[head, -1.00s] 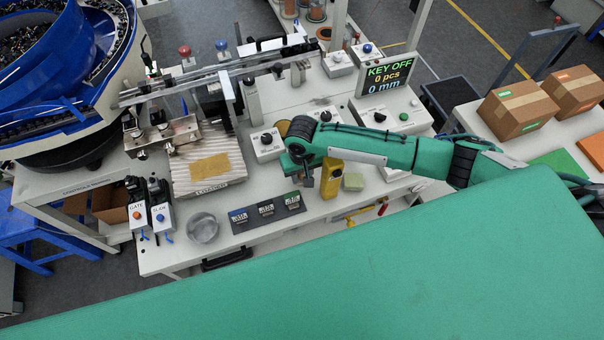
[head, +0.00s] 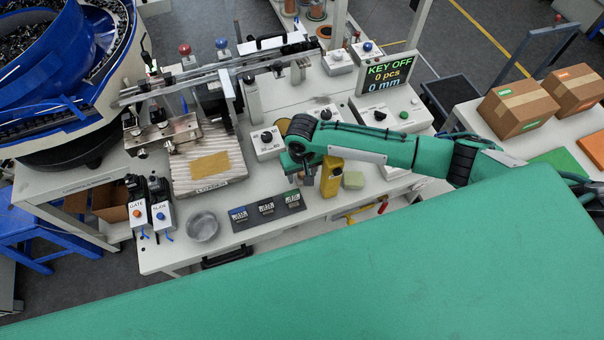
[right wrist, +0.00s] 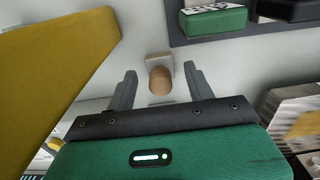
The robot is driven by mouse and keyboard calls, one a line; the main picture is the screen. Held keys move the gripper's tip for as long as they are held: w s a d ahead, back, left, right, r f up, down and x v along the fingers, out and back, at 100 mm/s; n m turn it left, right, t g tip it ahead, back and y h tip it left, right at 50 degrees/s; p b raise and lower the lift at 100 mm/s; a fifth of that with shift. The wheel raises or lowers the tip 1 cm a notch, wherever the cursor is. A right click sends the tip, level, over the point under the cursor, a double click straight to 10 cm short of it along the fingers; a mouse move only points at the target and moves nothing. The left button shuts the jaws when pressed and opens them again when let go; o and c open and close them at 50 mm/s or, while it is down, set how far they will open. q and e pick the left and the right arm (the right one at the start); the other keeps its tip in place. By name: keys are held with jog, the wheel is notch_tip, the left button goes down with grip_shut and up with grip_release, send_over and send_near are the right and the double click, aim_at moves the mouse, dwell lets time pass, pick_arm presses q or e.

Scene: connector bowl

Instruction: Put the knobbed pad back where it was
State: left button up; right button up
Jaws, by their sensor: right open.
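The knobbed pad, a small pale block with a tan rounded knob (right wrist: 160,80), lies on the white bench top in the right wrist view. My right gripper (right wrist: 160,92) is open, with one finger on each side of the knob in that picture. I cannot tell how far the fingertips are above the pad. In the head view my right gripper (head: 302,178) hangs over the bench between the dark block tray and a yellow block, and the pad is not clearly seen there. My left gripper is not in view.
The yellow block (head: 331,176) stands close beside my right gripper and fills the left of the wrist view (right wrist: 50,70). A dark tray (head: 252,224) with labelled blocks lies to the left.

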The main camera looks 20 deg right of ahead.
notch_tip(320, 180, up, 11)
jog(key=b, duration=0.2)
dwell(0.6)
jog(key=s+a+f+n+t+y, duration=0.25)
jog(key=s+a, duration=0.35)
jog(key=s, duration=0.4)
jog(key=s+d+t+h, duration=0.1)
jog(key=s+d+h, duration=0.1)
jog(key=s+d, duration=1.1)
notch_tip(320, 180, down, 33)
jog(key=d+g, duration=0.1)
jog(key=s+d+f, duration=0.2)
jog(key=s+f, duration=0.7)
jog(key=s+d+f+g, duration=0.1)
jog(key=s+f, duration=0.8)
jog(key=s, duration=0.1)
jog(key=shift+d, duration=0.35)
